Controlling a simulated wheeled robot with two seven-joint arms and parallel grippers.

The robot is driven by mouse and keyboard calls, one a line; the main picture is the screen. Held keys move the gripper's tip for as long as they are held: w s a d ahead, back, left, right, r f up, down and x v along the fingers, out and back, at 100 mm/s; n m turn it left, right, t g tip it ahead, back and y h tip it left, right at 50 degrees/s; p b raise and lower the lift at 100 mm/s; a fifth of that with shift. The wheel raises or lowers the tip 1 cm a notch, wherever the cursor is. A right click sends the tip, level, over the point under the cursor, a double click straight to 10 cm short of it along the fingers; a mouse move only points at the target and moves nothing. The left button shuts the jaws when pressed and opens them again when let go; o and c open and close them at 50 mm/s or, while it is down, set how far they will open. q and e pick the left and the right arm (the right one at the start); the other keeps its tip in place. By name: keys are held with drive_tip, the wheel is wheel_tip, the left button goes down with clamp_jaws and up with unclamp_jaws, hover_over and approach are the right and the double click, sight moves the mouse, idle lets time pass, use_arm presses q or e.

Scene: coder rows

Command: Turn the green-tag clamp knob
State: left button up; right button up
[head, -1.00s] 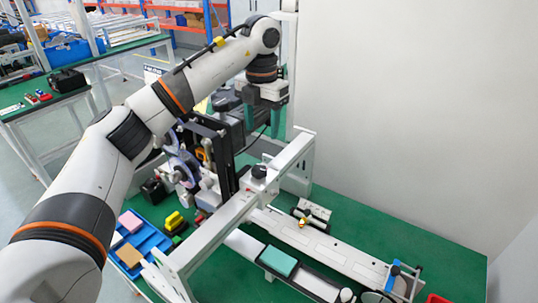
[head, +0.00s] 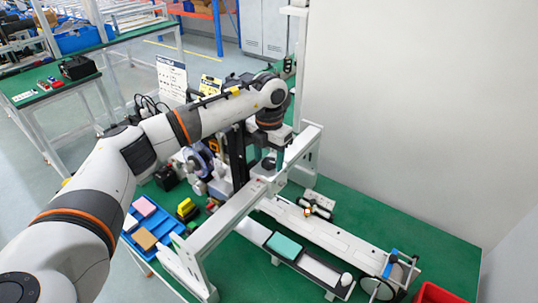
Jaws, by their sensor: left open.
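A black clamp knob (head: 268,164) sits on top of the white crossbar (head: 235,207) of a frame over the green bench. It is partly hidden by my left gripper (head: 274,159), and I cannot make out a green tag on it. My left arm comes in from the left and reaches over the machine. My right gripper is not in view.
A blue tray (head: 168,222) with pink and tan blocks lies left of the frame. A teal block (head: 284,246) sits on the rail at the front. A red bin (head: 438,294) is at lower right. A white wall (head: 420,120) stands behind the bench.

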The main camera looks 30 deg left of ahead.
use_arm(q)
drive_tip(key=shift+c, duration=0.5)
drive_tip(key=shift+w, duration=0.1)
drive_tip(key=shift+c, duration=1.4)
drive_tip(key=c, duration=0.6)
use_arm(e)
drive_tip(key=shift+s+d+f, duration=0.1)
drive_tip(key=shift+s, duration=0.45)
